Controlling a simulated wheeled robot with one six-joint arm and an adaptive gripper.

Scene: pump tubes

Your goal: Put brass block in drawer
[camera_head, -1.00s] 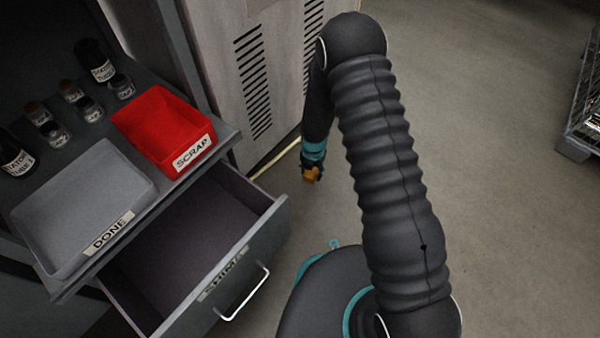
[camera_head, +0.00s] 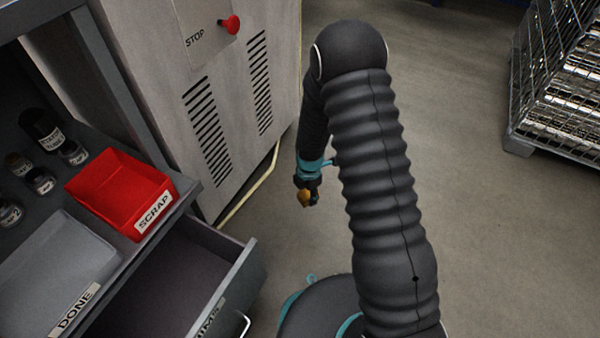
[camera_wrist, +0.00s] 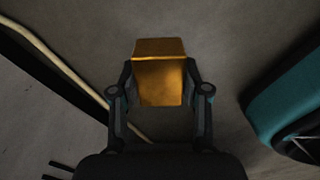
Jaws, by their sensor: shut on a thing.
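The brass block (camera_wrist: 160,80) is golden and box-shaped, held between the two fingers of my gripper (camera_wrist: 160,98) in the wrist view. In the head view the block (camera_head: 305,198) shows small at the end of my hanging arm, over bare floor. My gripper (camera_head: 307,187) is shut on it. The open drawer (camera_head: 185,265) is at the lower left of the head view, left of my gripper and apart from it. Its inside looks empty where it shows; its lower part is cut off by the picture edge.
Above the drawer, a shelf carries a red SCRAP tray (camera_head: 120,195), a grey DONE tray (camera_head: 55,270) and several small jars (camera_head: 40,180). A grey cabinet (camera_head: 225,110) with a red STOP knob (camera_head: 229,25) stands behind. A wire cage (camera_head: 560,90) stands at the right. A pale cable (camera_head: 250,190) runs along the floor.

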